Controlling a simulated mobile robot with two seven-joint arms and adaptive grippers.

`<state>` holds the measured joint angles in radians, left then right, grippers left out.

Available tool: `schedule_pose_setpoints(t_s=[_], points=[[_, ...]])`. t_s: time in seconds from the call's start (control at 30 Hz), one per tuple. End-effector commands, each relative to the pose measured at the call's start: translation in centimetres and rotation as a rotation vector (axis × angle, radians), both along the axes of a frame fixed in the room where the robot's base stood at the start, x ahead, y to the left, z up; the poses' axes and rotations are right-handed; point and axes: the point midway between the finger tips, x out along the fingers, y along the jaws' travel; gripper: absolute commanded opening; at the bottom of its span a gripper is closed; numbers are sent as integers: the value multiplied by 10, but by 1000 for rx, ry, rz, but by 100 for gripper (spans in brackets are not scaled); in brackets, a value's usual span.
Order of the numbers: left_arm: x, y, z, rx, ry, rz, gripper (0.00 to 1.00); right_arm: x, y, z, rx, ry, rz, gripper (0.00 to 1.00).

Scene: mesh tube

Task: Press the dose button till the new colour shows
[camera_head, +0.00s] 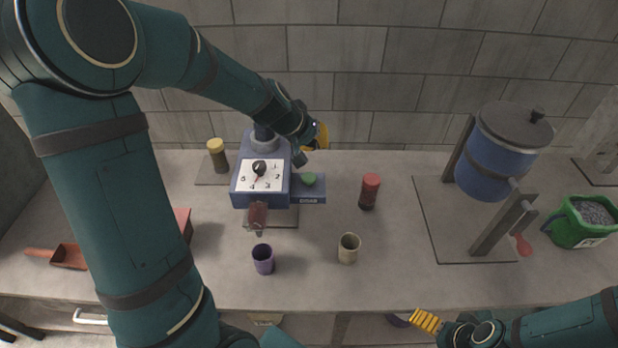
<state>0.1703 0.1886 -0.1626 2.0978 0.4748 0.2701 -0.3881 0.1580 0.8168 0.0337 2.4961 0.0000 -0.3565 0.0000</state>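A blue dispenser (240,186) with a white numbered dial (259,176) and black knob stands on the bench. On its right, a low blue box marked DOSE (309,197) carries the green dose button (309,179). A dark red spout (257,216) juts from the front. My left gripper (318,138) is above and behind the button, apart from it in the picture; its wrist hides most of it, so its opening is unclear. My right gripper (426,320), with yellow ribbed fingers, is low at the front edge, far from the button; its opening is unclear. No fresh colour is clearly visible.
A purple cup (263,260) and a beige cup (348,248) stand in front. A red jar (369,192) is right of the dispenser, a yellow-lidded jar (217,155) left. A blue drum (494,160) on a stand and a green bucket (580,228) are right. A red scoop (66,257) lies left.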

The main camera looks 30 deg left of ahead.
Motion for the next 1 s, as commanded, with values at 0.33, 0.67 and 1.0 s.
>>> schedule_pose_setpoints(t_s=[0.33, 0.67, 1.0], points=[[0, 0, -49, 0, 1, 2, 0, 0, 1, -43, -5, 1, -3, 98], [0, 0, -76, -1, 0, 2, 0, 1, 3, -75, -11, 1, -5, 98], [0, 0, -76, -1, 0, 2, 0, 1, 3, -75, -11, 1, -5, 98]])
